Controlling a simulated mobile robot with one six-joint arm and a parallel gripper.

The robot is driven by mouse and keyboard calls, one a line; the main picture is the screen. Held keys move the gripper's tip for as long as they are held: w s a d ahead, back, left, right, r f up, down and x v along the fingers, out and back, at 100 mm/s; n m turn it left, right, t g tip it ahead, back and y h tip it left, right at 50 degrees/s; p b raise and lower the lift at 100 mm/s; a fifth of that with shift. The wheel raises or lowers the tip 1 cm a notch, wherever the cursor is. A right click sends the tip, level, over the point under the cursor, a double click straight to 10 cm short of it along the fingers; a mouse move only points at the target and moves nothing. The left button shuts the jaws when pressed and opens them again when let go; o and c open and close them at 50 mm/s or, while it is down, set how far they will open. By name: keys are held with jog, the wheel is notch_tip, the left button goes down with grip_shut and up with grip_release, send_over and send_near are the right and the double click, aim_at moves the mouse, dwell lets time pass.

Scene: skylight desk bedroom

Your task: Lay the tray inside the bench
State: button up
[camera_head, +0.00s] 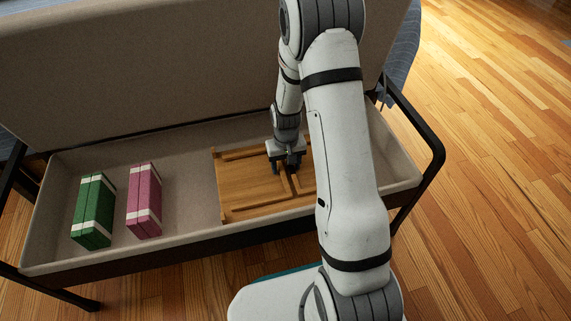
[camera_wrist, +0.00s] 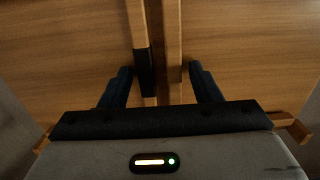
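The wooden tray (camera_head: 245,188) lies roughly flat inside the right part of the open bench (camera_head: 188,190). My arm hides its right side, and I cannot tell whether it rests fully on the floor. My gripper (camera_head: 290,172) is low over the tray's middle. In the wrist view, the fingers of my gripper (camera_wrist: 163,84) stand apart on either side of the tray's raised central divider (camera_wrist: 172,45). Gaps show between each finger and the divider, so it is open and not clamped.
A green box with white bands (camera_head: 93,212) and a pink one (camera_head: 145,200) stand in the bench's left part. The raised lid (camera_head: 150,65) is behind. A black metal armrest (camera_head: 415,120) rises at the right end. Wooden floor (camera_head: 490,190) is clear to the right.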

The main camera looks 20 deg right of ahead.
aim_at(286, 171)
jog(key=shift+o, duration=0.4)
notch_tip(286, 171, up, 12)
jog(key=p, duration=0.6)
jog(key=s+a+r+t, duration=0.1)
jog(key=s+r, duration=1.7)
jog(key=s, duration=0.2)
jog(key=shift+s+r, duration=0.25)
jog(key=shift+r, duration=0.05)
jog(key=shift+a, duration=0.1)
notch_tip(286, 171, up, 53)
jog(key=s+t+p, duration=0.1)
jog(key=t+p, duration=0.2)
jog(key=p, duration=4.3)
jog(key=shift+s, duration=0.2)
